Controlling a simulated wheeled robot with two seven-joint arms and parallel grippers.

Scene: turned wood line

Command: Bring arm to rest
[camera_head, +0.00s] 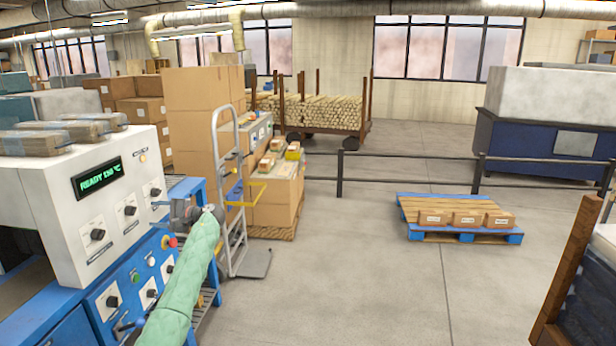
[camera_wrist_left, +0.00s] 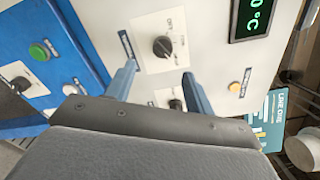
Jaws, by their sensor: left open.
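My left arm (camera_head: 187,285), in a pale green sleeve, reaches up from the bottom of the head view, in front of the machine's right side. My left gripper (camera_head: 178,212) is at its end, small and dark beside the white control panel (camera_head: 75,215). In the left wrist view the two blue-grey fingers (camera_wrist_left: 158,70) are apart with nothing between them. A black knob (camera_wrist_left: 162,46) on the white panel appears beyond the gap; I cannot tell how far off it is. My right gripper is not in view.
The machine's lit display (camera_head: 98,179) reads READY. A red button (camera_head: 170,242) is close below the gripper. A hand truck (camera_head: 229,190) and stacked cartons (camera_head: 200,105) stand just behind. A blue-edged pallet (camera_head: 458,238) holds small boxes. The grey floor (camera_head: 350,280) between is clear.

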